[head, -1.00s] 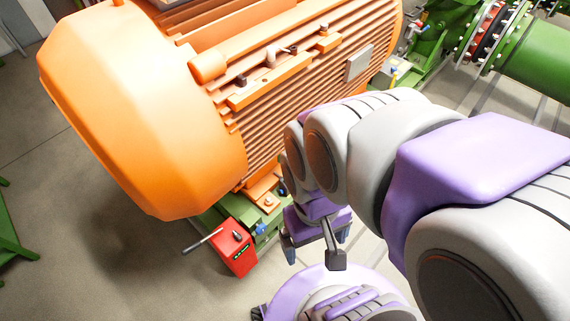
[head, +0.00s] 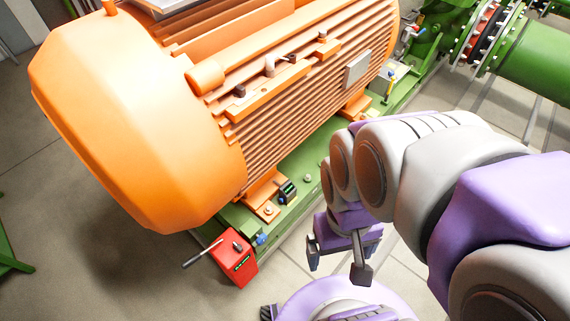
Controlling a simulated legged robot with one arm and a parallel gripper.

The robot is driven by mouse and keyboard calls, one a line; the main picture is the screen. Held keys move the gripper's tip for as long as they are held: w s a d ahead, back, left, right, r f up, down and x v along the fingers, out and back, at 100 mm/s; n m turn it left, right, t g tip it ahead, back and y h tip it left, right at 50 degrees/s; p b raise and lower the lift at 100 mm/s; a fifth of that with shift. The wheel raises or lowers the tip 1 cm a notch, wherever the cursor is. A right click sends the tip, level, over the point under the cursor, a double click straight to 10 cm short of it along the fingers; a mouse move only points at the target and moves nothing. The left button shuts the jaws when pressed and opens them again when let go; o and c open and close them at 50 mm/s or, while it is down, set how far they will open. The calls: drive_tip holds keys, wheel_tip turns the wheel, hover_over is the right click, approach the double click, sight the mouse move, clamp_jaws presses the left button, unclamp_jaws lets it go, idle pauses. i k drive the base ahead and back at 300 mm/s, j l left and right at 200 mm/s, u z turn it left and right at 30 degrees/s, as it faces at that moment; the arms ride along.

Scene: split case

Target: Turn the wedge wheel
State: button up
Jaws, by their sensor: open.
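I cannot tell for certain which part is the wedge wheel. A small dark box with a green face (head: 287,192) sits by the orange motor's foot. A small blue knob (head: 261,239) is on the green base rail near the red box. The red box (head: 235,260) has a grey lever sticking out to the left and a dark knob on top. My gripper (head: 342,260) points downward to the right of these parts, with its fingers apart and nothing seen between them. It appears clear of the rail and the red box.
The large orange motor (head: 130,130) fills the left and upper middle. It stands on a green base rail (head: 310,160). A green pipe with flanges (head: 540,60) is at the upper right. Tiled floor (head: 400,265) shows right of my gripper.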

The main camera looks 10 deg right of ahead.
sight(261, 240)
drive_tip(key=u, duration=0.6)
drive_tip(key=k+j+u, duration=0.15)
drive_tip(key=j, duration=0.15)
drive_tip(key=k+j+u, duration=0.15)
drive_tip(key=j, duration=0.2)
drive_tip(key=k+j+u, duration=0.15)
drive_tip(key=j, duration=0.15)
